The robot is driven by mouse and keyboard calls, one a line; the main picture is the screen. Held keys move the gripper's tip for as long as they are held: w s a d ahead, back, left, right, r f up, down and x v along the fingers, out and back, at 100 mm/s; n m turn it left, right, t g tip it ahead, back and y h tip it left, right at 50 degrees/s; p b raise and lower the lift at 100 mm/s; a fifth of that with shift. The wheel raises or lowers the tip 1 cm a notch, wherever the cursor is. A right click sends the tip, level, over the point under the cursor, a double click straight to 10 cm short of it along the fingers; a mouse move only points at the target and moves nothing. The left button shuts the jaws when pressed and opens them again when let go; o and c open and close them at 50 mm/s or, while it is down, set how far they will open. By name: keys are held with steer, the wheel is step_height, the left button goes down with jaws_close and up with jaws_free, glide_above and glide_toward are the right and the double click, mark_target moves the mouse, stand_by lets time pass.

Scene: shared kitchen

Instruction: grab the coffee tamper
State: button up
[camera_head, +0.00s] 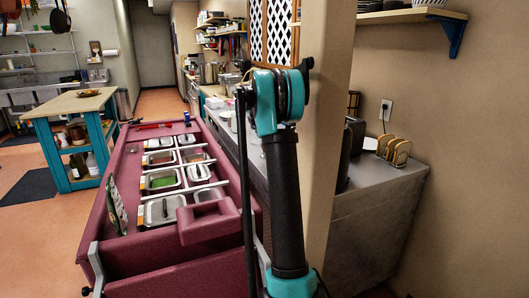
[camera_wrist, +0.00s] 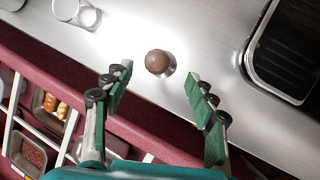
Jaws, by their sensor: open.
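In the wrist view, a small object with a round brown knob and a shiny metal part below it, which looks like the coffee tamper (camera_wrist: 158,62), stands on the steel counter (camera_wrist: 190,22). My gripper (camera_wrist: 160,88) is open, with its two green-padded fingers spread wide. The knob lies between the finger lines and a little beyond the tips, apart from both. Nothing is between the pads. In the head view, my arm is in front of the counter, and I cannot make out the tamper or the fingertips.
A clear glass (camera_wrist: 88,16) stands to the left. The maroon prep station (camera_head: 128,222) with several metal food pans runs alongside the counter. A rack of toast (camera_head: 394,150) sits at the counter's right.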

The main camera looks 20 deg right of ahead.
steer(key=shift+x, duration=3.6)
steer(key=shift+w+a+r, duration=0.1)
steer(key=shift+w, duration=0.05)
jaws_close()
